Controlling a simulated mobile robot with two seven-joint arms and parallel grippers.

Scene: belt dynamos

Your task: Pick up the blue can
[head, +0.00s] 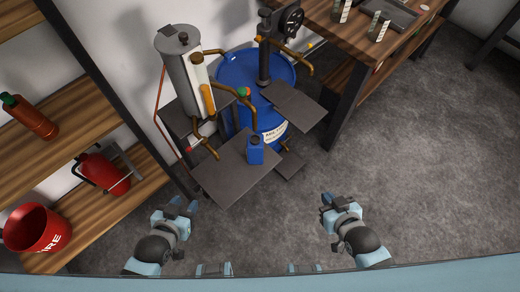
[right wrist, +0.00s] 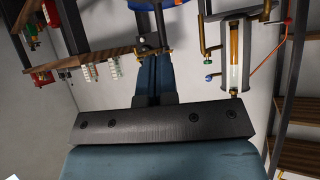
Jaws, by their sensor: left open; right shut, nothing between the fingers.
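The blue can (head: 255,150), a small dark-blue can with a cap, stands upright on a dark grey shelf plate (head: 228,180) in front of the blue drum. My left gripper (head: 184,204) is open and empty, below and left of the can in the head view, apart from it. My right gripper (head: 328,199) is shut and empty, below and right of the can, over the floor. Its closed blue fingers (right wrist: 154,78) show in the right wrist view; the can does not stand out there.
A large blue drum (head: 285,75) and a grey cylinder with brass pipes (head: 180,75) stand behind the can. A second dark plate (head: 293,103) is to its right. A wooden shelf (head: 45,150) with a red bucket (head: 35,228) is at left. The right floor is clear.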

